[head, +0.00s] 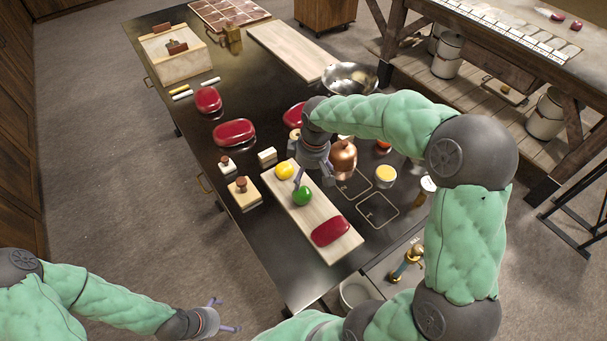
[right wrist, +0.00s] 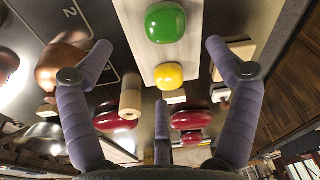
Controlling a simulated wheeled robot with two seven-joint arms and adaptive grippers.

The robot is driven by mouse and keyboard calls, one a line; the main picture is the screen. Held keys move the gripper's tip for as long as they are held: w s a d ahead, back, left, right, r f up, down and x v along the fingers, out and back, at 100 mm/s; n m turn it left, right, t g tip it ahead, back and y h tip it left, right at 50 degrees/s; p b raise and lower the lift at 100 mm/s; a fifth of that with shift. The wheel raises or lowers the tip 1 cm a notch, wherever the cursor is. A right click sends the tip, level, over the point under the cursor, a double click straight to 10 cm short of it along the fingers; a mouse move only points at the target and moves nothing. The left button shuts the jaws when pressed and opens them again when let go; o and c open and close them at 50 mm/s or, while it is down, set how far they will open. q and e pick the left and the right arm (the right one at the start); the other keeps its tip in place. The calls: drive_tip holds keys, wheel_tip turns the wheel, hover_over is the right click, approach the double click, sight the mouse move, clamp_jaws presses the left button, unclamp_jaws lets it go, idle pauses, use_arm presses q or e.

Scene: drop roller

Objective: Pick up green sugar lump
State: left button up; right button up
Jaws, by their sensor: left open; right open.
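The green sugar lump (head: 302,196) is a glossy rounded piece on a pale wooden board (head: 318,213), between a yellow lump (head: 284,171) and a dark red lump (head: 330,231). In the right wrist view the green lump (right wrist: 165,22) is at the top centre, with the yellow lump (right wrist: 169,75) below it. My right gripper (head: 313,179) is open and empty, above the board's right edge beside the green and yellow lumps. One finger overlaps the green lump's top in the head view; I cannot tell if they touch. My left gripper (head: 227,315) is open and empty, off the table's near-left side.
A copper pot (head: 342,158) stands just right of my right gripper. Small wooden stamps (head: 243,192) are left of the board. More red lumps (head: 234,132) lie behind. A metal bowl (head: 350,78) and a yellow-topped jar (head: 385,176) are to the right.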

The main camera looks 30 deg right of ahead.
sight(303, 192)
drive_tip(key=shift+w+f, duration=0.1)
drive_tip(key=shift+f, duration=0.35)
drive_tip(key=f, duration=0.2)
drive_tip(key=f+b, duration=0.1)
drive_tip(key=shift+a+f, duration=0.25)
drive_tip(key=shift+w+f, duration=0.1)
drive_tip(key=shift+f, duration=0.2)
drive_tip(key=shift+w+a+f+b, duration=0.1)
drive_tip(key=shift+a+f+b, duration=0.1)
drive_tip(key=shift+f, duration=0.7)
drive_tip(key=shift+s+a+f+b, duration=0.1)
drive_tip(key=shift+f+b, duration=0.05)
drive_tip(key=shift+f, duration=0.75)
drive_tip(key=shift+w+a+f+b, duration=0.1)
drive_tip(key=shift+a+f+b, duration=0.1)
drive_tip(key=shift+f, duration=0.7)
drive_tip(key=c, duration=1.4)
